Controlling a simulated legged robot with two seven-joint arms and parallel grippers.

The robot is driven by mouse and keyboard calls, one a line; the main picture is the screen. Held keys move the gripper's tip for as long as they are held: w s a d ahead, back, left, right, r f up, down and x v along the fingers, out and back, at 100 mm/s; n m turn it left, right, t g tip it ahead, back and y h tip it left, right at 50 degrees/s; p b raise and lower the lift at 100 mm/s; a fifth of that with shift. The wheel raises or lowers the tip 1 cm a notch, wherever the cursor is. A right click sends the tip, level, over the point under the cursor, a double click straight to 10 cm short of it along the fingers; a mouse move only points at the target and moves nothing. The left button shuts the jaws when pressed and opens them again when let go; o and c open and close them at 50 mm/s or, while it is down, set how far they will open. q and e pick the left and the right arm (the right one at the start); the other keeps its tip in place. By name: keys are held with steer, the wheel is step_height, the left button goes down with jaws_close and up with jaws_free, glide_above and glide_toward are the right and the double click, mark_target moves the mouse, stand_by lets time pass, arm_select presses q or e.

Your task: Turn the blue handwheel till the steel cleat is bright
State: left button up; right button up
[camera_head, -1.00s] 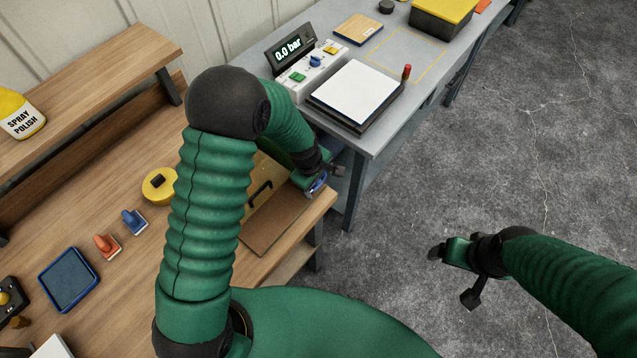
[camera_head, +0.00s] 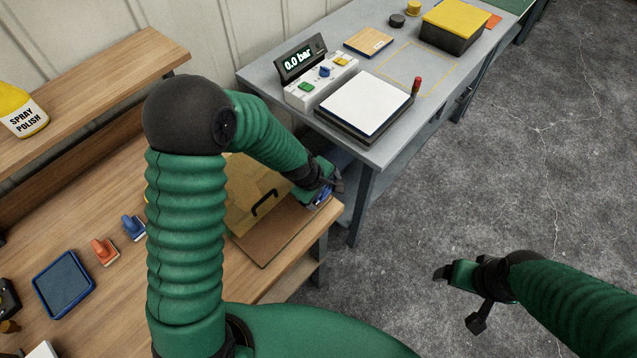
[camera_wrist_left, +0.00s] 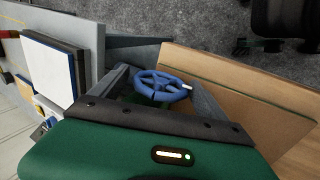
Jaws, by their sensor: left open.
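The blue handwheel (camera_wrist_left: 160,88) shows in the left wrist view, between the two fingers of my left gripper (camera_wrist_left: 158,92). The fingers are apart, one on each side of the wheel; I cannot tell whether they touch it. A small pale mark sits on the wheel's right rim. In the head view my left gripper (camera_head: 332,184) is at the wooden bench's right corner, and only a little blue of the wheel shows under it. My right gripper (camera_head: 458,298) is open and empty over the floor. I cannot make out the steel cleat in either view.
The wooden bench (camera_head: 85,215) bears a yellowish box with a black handle (camera_head: 265,203), stamps and a blue-rimmed tray (camera_head: 63,284). The grey table (camera_head: 385,155) behind holds a "0.0 bar" display (camera_head: 300,60) and a white pad (camera_head: 366,103). Floor at right is clear.

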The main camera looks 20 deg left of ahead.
arm_select(q)
steer(key=v, duration=1.6)
steer(key=shift+f, duration=0.1)
